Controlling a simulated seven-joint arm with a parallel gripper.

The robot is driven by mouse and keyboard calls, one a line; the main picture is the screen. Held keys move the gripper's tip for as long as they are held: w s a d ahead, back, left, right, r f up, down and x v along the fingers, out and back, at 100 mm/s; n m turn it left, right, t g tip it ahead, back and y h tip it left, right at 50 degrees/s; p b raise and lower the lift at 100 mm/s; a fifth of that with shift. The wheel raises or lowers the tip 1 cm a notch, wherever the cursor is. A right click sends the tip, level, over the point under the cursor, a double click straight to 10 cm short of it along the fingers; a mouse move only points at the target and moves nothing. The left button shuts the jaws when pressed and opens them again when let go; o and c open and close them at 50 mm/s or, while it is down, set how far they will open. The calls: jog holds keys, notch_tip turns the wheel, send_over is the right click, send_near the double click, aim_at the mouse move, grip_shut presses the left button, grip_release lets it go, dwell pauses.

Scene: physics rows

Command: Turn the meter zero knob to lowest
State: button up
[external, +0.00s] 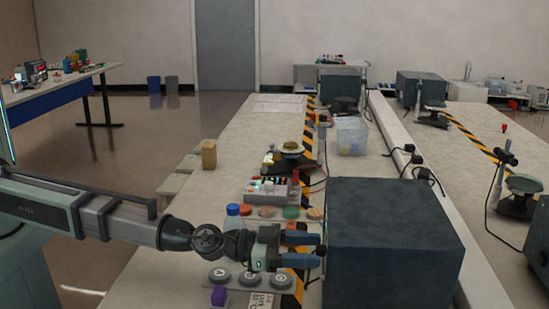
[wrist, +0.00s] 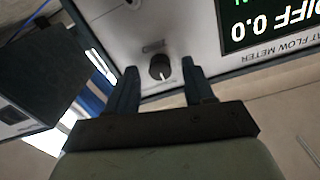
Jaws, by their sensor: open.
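The black round knob (wrist: 160,67) sits on the light front panel of the flow meter in the wrist view, with a small label above it. My gripper (wrist: 158,75) is open, with one dark finger on each side of the knob in the picture. I cannot tell whether the fingers touch the panel or how deep they reach around the knob. In the external view the meter is the large dark box (external: 392,245), and my gripper (external: 318,250) is at its left face. The knob is hidden there.
The meter's display (wrist: 262,22) is lit right of the knob, upside down in the wrist view. A bottle (external: 234,218), colored discs (external: 268,212), a panel with round buttons (external: 240,280) and a purple block (external: 219,296) are near my gripper on the bench.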

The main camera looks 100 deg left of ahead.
jog(key=shift+w, duration=0.25)
grip_shut()
dwell(0.3)
